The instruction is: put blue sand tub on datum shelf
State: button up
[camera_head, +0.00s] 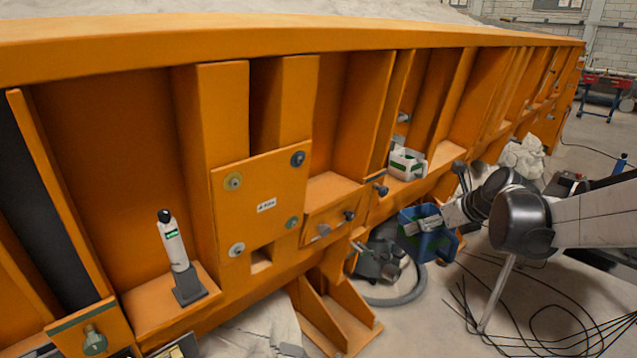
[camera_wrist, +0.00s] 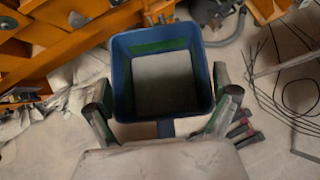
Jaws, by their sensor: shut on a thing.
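The blue sand tub (camera_head: 434,245) hangs in the air right of the orange frame, below its ledges. My gripper (camera_head: 428,222) is shut on the tub, at its upper part. In the wrist view the tub (camera_wrist: 120,80) is seen from above, with an open square mouth, green bands inside and a pale grey-beige inside surface. My gripper's fingers (camera_wrist: 160,95) stand at its left and right sides. No ledge is clearly marked as the datum shelf. One orange ledge (camera_head: 140,312) at left bears a white bottle; another, nearer the tub, bears a white-and-green container.
The white bottle (camera_head: 173,243) stands in a dark holder. The white-and-green container (camera_head: 406,163) stands in a bay above the tub. Knobs (camera_head: 380,189) stick out from the frame. A grey vacuum-like machine (camera_head: 380,262) with a hose is behind the tub. Black cables (camera_head: 535,315) lie on the floor.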

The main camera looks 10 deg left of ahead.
jog(key=w+a+r+n+g+y+p, duration=0.2)
jog(key=a+r+n+p, duration=0.3)
jog(key=a+r, duration=0.75)
jog(key=w+a+r+m+p, duration=0.15)
jog(key=w+a+p, duration=0.25)
jog(key=w+a, duration=0.9)
jog(key=shift+w+a+f+p, duration=0.1)
jog(key=shift+a+f+p, duration=0.05)
jog(key=shift+f, duration=1)
jog(key=shift+w+a+f+p, duration=0.1)
jog(key=shift+a+f+p, duration=0.1)
jog(key=shift+f, duration=0.95)
jog(key=shift+w+a+f+p, duration=0.1)
jog(key=shift+a+f+p, duration=0.05)
jog(key=shift+f, duration=1)
jog(key=o, duration=1.4)
jog(key=shift+f, duration=0.1)
jog(key=shift+c, duration=0.2)
